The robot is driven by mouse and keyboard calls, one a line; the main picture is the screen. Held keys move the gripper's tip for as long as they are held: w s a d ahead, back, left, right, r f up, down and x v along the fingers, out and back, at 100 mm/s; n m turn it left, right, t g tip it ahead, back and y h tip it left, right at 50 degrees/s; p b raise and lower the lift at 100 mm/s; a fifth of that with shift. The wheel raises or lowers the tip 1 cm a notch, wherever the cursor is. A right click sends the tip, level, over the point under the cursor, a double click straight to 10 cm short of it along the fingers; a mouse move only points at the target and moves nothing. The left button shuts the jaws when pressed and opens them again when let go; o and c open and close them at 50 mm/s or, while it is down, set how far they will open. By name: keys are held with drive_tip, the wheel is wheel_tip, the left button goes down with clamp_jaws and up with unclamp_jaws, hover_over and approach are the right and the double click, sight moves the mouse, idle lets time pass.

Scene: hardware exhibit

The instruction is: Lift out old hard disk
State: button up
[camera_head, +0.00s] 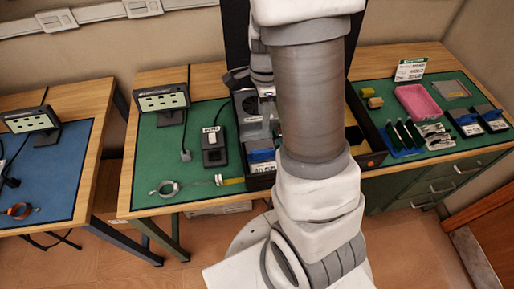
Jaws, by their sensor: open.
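An opened computer case (256,183) stands on the green mat, its middle hidden behind my arm. A drive with a blue part (262,155), which looks like the old hard disk, sits in its left part, above a white label I cannot read fully. My gripper (266,93) is small in view, left of my large arm link, above the left part of the case. It is open, and I see nothing held in it. The gap between its fingertips and the drive is hard to judge. Two more blue-and-grey drives (466,122) (491,117) lie at the right.
A pink tray (418,102), green circuit boards (404,134) and a small sign (410,69) are on the right of the mat.

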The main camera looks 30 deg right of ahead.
drive_tip(key=b, duration=0.1)
hover_over(264, 150)
wheel_tip(264, 150, down, 10)
drive_tip(key=shift+w+a+f, duration=0.1)
drive_tip(key=shift+w+a, duration=0.05)
drive_tip(key=shift+f, duration=2.6)
clamp_jaws()
